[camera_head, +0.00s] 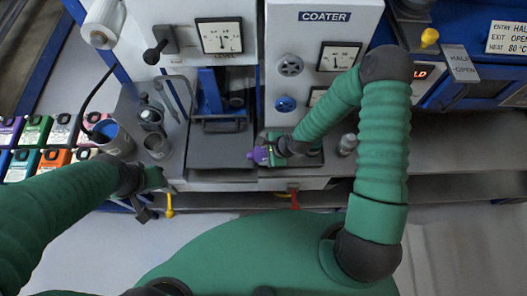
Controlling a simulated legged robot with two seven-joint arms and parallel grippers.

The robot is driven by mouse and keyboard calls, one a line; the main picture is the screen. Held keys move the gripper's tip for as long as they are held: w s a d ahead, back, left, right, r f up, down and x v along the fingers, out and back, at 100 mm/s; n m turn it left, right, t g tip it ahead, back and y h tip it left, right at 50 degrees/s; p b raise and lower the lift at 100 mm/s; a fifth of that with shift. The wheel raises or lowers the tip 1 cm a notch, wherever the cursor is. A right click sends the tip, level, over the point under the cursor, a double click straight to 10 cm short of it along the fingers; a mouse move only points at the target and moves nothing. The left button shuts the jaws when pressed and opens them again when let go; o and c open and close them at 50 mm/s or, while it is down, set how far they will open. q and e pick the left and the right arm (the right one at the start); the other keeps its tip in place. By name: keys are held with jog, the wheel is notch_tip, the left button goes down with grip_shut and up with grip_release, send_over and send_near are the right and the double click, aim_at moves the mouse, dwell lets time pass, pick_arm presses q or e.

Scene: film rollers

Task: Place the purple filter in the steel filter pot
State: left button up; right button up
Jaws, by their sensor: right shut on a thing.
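The purple filter (257,156) is small and sits at the tip of my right gripper (270,152), which is shut on it. They are over the front of the bench below the COATER panel. Steel cup-like vessels stand on the bench to the left: an open one (157,147) and another behind it (151,117). I cannot tell for sure which is the steel filter pot. The purple filter is apart from both, to their right. My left gripper (157,179) is at the bench's front edge, just below the open vessel. Its jaws are too small to read.
A blue-lined container (112,138) stands left of the steel vessels. Several coloured cartridges (35,130) fill the far left. A dark tray (219,148) with a blue upright (210,92) lies between vessels and filter. A small metal cylinder (347,144) stands to the right.

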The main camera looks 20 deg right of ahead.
jog(key=shift+a+f, duration=0.1)
jog(key=shift+a, duration=0.05)
jog(key=shift+f, duration=0.1)
jog(key=shift+f+b, duration=0.15)
jog(key=shift+b, duration=0.15)
jog(key=o, duration=1.4)
